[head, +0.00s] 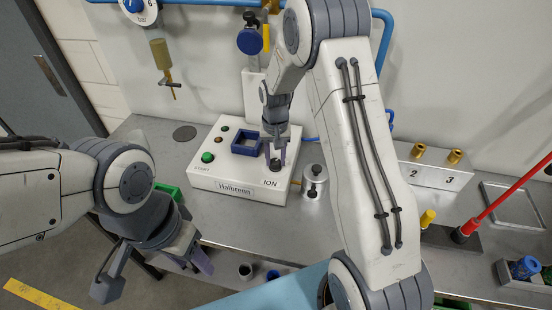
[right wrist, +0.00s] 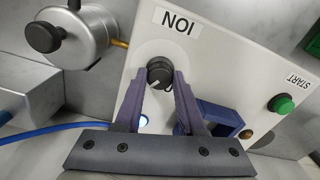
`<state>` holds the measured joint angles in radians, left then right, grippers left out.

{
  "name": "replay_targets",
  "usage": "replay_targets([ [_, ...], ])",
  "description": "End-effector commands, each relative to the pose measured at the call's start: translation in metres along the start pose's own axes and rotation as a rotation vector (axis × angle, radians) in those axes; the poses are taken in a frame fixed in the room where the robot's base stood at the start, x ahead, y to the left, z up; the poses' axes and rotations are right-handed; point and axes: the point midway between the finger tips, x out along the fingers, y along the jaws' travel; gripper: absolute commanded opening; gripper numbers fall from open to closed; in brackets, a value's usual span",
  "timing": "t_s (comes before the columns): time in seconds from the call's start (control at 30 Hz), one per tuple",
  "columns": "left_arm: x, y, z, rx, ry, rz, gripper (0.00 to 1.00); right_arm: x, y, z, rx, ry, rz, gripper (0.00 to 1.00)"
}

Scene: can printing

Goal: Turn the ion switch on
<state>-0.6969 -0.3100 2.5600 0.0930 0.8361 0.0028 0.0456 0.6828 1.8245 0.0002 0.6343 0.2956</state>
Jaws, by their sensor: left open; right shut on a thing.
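The ion switch is a black round knob (right wrist: 159,72) with a pale pointer line that lies at a slant. It sits on the white control box (head: 225,180) beside the "ION" label (right wrist: 179,23). In the head view the knob (head: 275,165) is partly hidden by my right gripper (head: 276,156). My right gripper (right wrist: 160,82) is shut on the knob, with one purple finger on each side. A small bluish-white light (right wrist: 143,121) glows on the box near the fingers. My left gripper (head: 156,272) is open and empty, in front of the table at the lower left.
The box also carries a green START button (head: 208,157) and a blue square frame (head: 246,142). A silver canister (head: 314,181) stands close to the right of the box. A red lever (head: 500,205) and tray (head: 515,203) are further right.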

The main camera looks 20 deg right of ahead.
Motion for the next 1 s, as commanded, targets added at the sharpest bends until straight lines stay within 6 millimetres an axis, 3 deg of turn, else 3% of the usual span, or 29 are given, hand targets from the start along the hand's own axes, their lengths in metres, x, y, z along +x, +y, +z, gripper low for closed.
replay_targets([
  [0.4,0.002,-0.0001,0.0001,0.0,0.0,0.0,0.5,-0.0006,0.0005,0.0006,0.225,-0.002,0.001,0.0],
  [1.0,0.0023,-0.0002,0.0001,0.0,0.0,0.0,0.5,-0.0008,0.0008,0.0003,0.27,-0.001,0.001,0.0],
])
